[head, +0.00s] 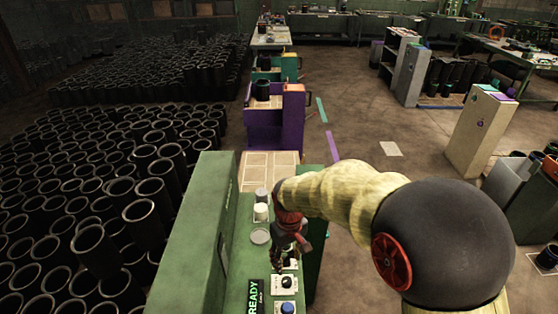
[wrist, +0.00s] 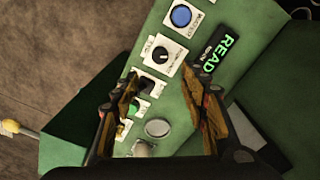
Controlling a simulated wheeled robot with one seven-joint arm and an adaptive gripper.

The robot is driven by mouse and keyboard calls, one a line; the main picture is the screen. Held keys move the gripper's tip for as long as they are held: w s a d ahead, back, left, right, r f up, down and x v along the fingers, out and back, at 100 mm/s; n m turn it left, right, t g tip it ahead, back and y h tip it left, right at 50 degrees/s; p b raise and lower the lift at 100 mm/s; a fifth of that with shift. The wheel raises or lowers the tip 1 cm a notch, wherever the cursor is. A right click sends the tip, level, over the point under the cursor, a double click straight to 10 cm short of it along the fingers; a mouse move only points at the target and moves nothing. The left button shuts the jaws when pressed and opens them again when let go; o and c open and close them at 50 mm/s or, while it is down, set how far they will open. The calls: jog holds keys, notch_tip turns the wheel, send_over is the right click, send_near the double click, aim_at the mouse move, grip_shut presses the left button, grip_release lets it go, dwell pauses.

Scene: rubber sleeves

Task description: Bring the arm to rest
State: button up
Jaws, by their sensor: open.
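My arm (head: 350,193), pale yellow with a large black joint, reaches from the right over a green control console (head: 190,240). My gripper (head: 286,255) hangs above the console's panel, its fingers pointing down. In the wrist view my gripper (wrist: 163,95) has its two fingers spread apart, with nothing held between them. A small dark square part and a green button (wrist: 134,108) show beside the left finger. Whether a fingertip touches the panel cannot be told.
The panel has a black knob (wrist: 161,54), a blue button (wrist: 181,16) and a lit READY display (wrist: 222,52). Many black sleeves (head: 80,190) crowd the floor at left. A purple cart (head: 275,130) stands beyond the console. Open floor (head: 375,125) lies right of it.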

jog(key=s+d+r+m+t+b, duration=0.2)
jog(key=s+d+r+b, duration=0.1)
jog(key=s, duration=0.3)
jog(key=s+d+r+m+t+b, duration=0.1)
jog(key=s+d+r+m+b, duration=0.1)
jog(key=s+d+r, duration=0.3)
jog(key=s+d+r+m+t+b, duration=0.1)
jog(key=s+d+r+b, duration=0.3)
jog(key=s, duration=0.5)
jog(key=shift+d+r+m+t, duration=0.25)
jog(key=shift+d+m+t, duration=0.15)
jog(key=shift+d+t, duration=0.55)
